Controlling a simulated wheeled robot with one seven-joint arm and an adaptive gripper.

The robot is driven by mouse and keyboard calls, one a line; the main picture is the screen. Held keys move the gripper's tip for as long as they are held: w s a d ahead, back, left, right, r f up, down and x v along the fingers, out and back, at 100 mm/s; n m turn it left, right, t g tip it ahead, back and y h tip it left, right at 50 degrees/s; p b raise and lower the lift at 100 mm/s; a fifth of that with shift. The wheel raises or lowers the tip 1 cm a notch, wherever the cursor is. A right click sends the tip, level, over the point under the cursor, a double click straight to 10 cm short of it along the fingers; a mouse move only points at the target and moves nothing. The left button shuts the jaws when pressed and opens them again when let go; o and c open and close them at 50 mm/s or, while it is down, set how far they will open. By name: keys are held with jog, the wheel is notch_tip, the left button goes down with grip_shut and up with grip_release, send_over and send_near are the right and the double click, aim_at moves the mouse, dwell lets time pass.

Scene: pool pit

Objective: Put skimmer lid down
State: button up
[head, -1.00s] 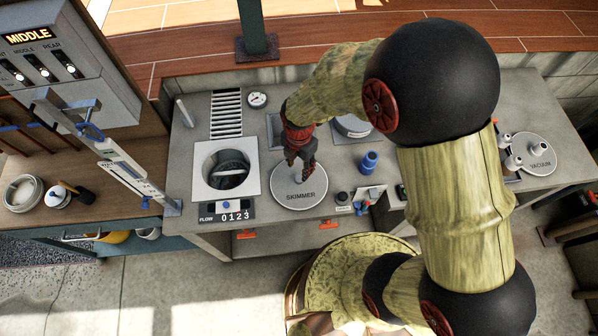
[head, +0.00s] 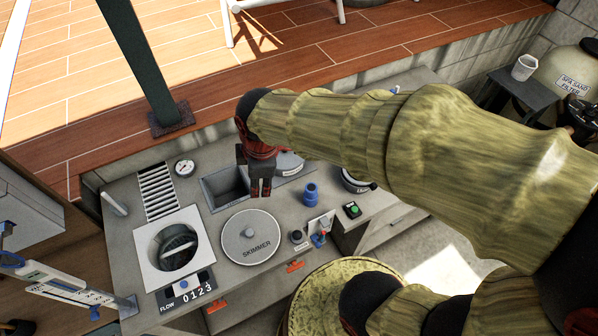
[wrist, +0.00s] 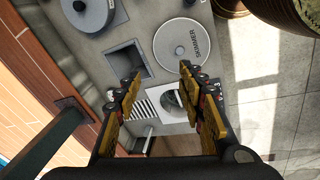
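The skimmer lid (head: 250,236) is a round grey disc with a small knob and the word SKIMMER. It lies flat on the grey counter, right of a white square frame (head: 150,262) around a round opening with a handled piece inside. The lid (wrist: 181,46) and the frame (wrist: 158,106) also show in the wrist view. My gripper (head: 260,192) is above the counter behind the lid, apart from it, over the right side of a square recess. In the wrist view my gripper (wrist: 158,76) has its fingers apart with nothing between them.
The square recess (head: 222,190) is behind the lid. A blue fitting (head: 310,194), a small black knob (head: 296,237) and valves (head: 319,237) stand to its right. A slotted grate (head: 157,190) and gauge (head: 184,168) are at the back left. A green post (head: 145,60) rises behind the counter.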

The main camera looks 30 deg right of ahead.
jog(key=s+d+r+m+t, duration=0.2)
jog(key=s+d+r+m, duration=0.3)
jog(key=s+r+m, duration=0.5)
jog(key=m, duration=0.3)
jog(key=shift+d+r+m+t, duration=0.3)
jog(key=shift+d+m+t, duration=0.05)
jog(key=shift+m+t, duration=0.05)
jog(key=shift+w, duration=0.1)
